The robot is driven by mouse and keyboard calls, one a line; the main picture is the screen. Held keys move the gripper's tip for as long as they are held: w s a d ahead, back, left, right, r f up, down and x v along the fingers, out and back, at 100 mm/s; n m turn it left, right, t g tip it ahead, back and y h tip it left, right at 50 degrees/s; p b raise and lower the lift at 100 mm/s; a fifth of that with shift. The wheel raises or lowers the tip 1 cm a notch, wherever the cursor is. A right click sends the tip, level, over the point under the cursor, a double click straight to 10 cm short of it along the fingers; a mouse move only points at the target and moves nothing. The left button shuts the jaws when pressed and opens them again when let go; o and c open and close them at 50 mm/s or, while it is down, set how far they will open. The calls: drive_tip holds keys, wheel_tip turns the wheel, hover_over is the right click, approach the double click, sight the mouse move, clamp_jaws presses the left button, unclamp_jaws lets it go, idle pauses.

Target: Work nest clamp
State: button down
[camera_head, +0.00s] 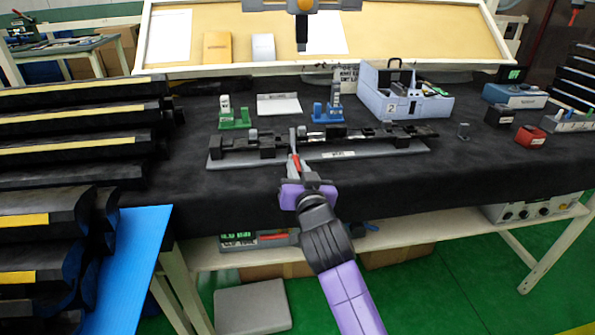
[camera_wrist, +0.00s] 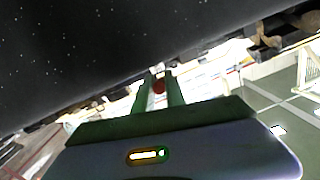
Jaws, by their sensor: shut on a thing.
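The work nest (camera_head: 375,151) is a long grey base plate bearing a row of black blocks and a white label, on the black-covered table. A clamp lever with a red grip (camera_head: 296,163) stands upright at the front middle of the nest, its thin grey part rising above the blocks. My gripper (camera_head: 299,176) reaches in from the front and is shut on the red grip. In the wrist view, a round red end (camera_wrist: 158,86) shows between my two fingers. My fingers partly hide the clamp's lower part.
Behind the nest stand a green fixture (camera_head: 234,122), a blue fixture (camera_head: 327,115) and a grey-blue box (camera_head: 400,103) marked 2. Small red (camera_head: 531,137) and blue (camera_head: 514,95) devices are at right. Black racks (camera_head: 80,130) crowd the left. The table front is clear.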

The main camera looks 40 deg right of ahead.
drive_tip(key=c, duration=1.4)
unclamp_jaws()
drive_tip(key=shift+a, duration=0.1)
drive_tip(key=v, duration=0.7)
drive_tip(key=shift+s+a, duration=0.15)
drive_tip(key=shift+s, duration=0.2)
